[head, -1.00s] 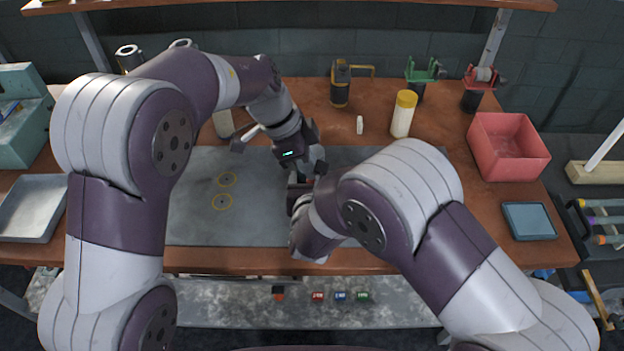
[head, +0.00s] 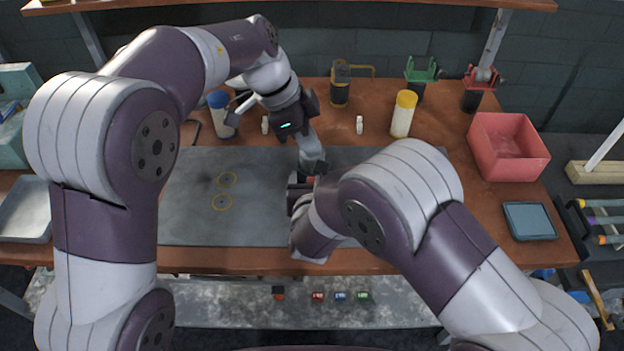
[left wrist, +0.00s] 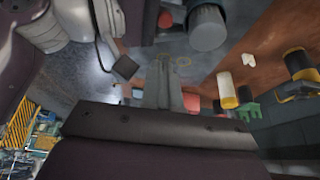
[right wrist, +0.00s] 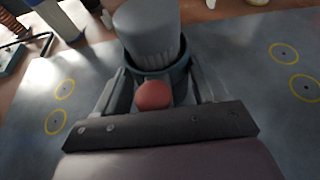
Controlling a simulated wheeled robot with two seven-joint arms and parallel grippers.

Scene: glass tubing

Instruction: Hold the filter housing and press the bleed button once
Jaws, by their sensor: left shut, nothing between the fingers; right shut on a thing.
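The filter housing (right wrist: 150,32) is a light grey ribbed cylinder with a darker collar, standing over the grey mat in the right wrist view. Its round red bleed button (right wrist: 154,95) faces that camera. My right gripper (right wrist: 157,82) is shut on the housing, one finger on each side at the collar. A grey cylinder with red on it, apparently the housing, shows in the left wrist view (left wrist: 208,32). My left gripper (head: 316,166) is shut and empty, close above the right gripper. In the head view my arms hide most of the housing. Contact cannot be told.
The grey mat (head: 195,220) has yellow circles and bare room at left. Behind it stand a yellow-capped bottle (head: 403,114), a blue-capped bottle (head: 221,112) and small white pieces. A red bin (head: 508,147) and a blue-grey tray (head: 530,221) are at right.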

